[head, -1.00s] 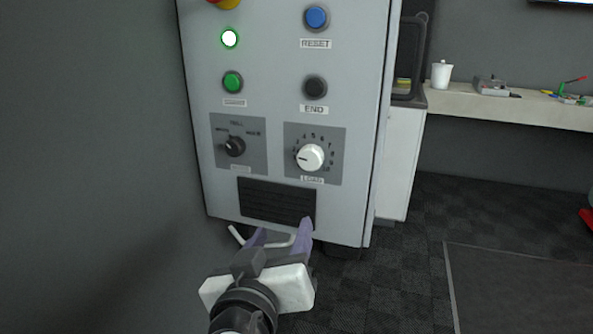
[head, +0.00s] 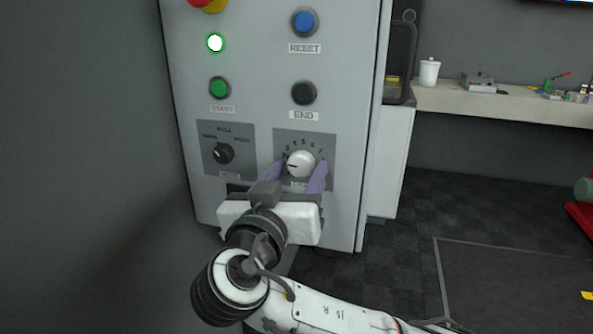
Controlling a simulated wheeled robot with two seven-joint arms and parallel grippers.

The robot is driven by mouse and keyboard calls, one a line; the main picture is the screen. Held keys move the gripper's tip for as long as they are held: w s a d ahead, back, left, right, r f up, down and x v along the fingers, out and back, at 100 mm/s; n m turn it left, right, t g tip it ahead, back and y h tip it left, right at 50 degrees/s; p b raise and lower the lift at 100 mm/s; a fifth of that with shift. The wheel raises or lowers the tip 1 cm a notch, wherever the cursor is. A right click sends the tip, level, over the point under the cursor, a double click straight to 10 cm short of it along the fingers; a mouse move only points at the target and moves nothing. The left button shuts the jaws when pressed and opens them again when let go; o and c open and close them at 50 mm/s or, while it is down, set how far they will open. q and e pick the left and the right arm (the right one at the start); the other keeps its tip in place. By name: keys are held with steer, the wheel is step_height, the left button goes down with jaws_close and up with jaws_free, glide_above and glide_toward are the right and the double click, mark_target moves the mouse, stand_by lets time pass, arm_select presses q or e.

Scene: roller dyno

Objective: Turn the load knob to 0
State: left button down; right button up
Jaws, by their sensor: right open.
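The white load knob (head: 300,163) sits on a dark grey scale plate (head: 320,146) at the lower right of the grey control cabinet (head: 262,80). Its pointer line appears to point left. The plate's numbers show in part above and right of the knob; its lower label is partly hidden. My right gripper (head: 296,180) is open, with its purple fingers one on each side of the knob's lower part. I cannot tell whether they touch it. My left gripper is not in view.
A black mode selector (head: 223,153) is left of the load knob. Above are a green START button (head: 219,88), a black END button (head: 303,93), a blue RESET button (head: 304,22) and a red emergency button (head: 205,3). A bench (head: 500,103) stands at the right.

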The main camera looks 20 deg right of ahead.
steer(key=shift+w+d, duration=0.1)
steer(key=shift+d, duration=0.05)
steer(key=c, duration=1.1)
steer(key=shift+o, duration=0.2)
